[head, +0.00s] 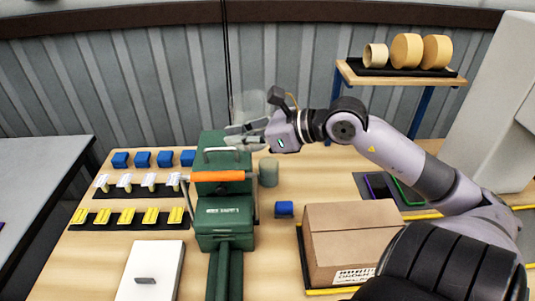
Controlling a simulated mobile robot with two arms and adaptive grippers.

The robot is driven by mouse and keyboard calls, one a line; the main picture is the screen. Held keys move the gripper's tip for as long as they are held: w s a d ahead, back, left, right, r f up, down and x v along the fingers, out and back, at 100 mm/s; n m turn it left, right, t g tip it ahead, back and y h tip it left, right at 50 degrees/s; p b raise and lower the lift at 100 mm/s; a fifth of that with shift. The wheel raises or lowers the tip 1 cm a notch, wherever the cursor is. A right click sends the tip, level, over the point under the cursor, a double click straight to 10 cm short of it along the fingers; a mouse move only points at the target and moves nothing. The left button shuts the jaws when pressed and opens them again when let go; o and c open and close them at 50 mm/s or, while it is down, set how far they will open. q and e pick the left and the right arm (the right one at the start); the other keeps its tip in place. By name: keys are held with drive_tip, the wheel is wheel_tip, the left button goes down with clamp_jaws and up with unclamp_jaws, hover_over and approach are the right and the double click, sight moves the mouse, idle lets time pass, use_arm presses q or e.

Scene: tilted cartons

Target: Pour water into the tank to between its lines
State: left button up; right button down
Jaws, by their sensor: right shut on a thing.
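My right gripper (240,138) comes in from the right and is shut on a clear, see-through vessel (248,104), which looks like a jug. Its outline is faint, so I cannot tell its water level or its tilt. The vessel is above the back of a green machine (222,215) with an orange-handled lever (217,177). A grey-green cylinder (268,172) stands just right of the machine. I cannot tell which part is the tank, and no level lines show. My left gripper is not in view.
Rows of blue (143,159), white and yellow parts (125,216) lie left of the machine. A white panel (150,270) is at front left. A raised shelf (400,78) holds tape rolls.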

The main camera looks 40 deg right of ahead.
sight(253, 97)
drive_tip(key=shift+w+r+p, duration=0.1)
drive_tip(key=shift+r+p, duration=0.2)
drive_tip(key=shift+p, duration=0.05)
drive_tip(key=p, duration=0.1)
drive_tip(key=r+p, duration=0.1)
drive_tip(key=d+r+m+p, duration=0.1)
drive_tip(key=shift+w+y, duration=0.25)
drive_tip(key=shift+y, duration=0.15)
drive_tip(key=shift+w+d+f+m+g+y+p, duration=0.1)
drive_tip(key=shift+w+d+m+g+y+p, duration=0.15)
drive_tip(key=shift+d+m, duration=0.2)
drive_tip(key=shift+w+d+f+m+g+y+p, duration=0.1)
drive_tip(key=shift+w+d+m+g+y, duration=0.15)
drive_tip(key=shift+w+d+m, duration=0.15)
drive_tip(key=d, duration=0.1)
drive_tip(key=w+d+m+y, duration=0.1)
drive_tip(key=d+r+m, duration=0.1)
drive_tip(key=shift+w+p, duration=0.25)
drive_tip(key=shift+p, duration=0.05)
drive_tip(key=shift+w+d+r+m+y+p, duration=0.25)
drive_tip(key=shift+d+m+y+p, duration=0.2)
drive_tip(key=shift+m, duration=0.25)
drive_tip(key=shift+w+d+r+m+y+p, duration=0.1)
drive_tip(key=shift+w+d+m+y+p, duration=0.2)
drive_tip(key=shift+d+m+y, duration=0.3)
drive_tip(key=shift+w+d+m+g+y, duration=0.25)
drive_tip(key=shift+m+g+y, duration=0.1)
drive_tip(key=shift+m, duration=0.1)
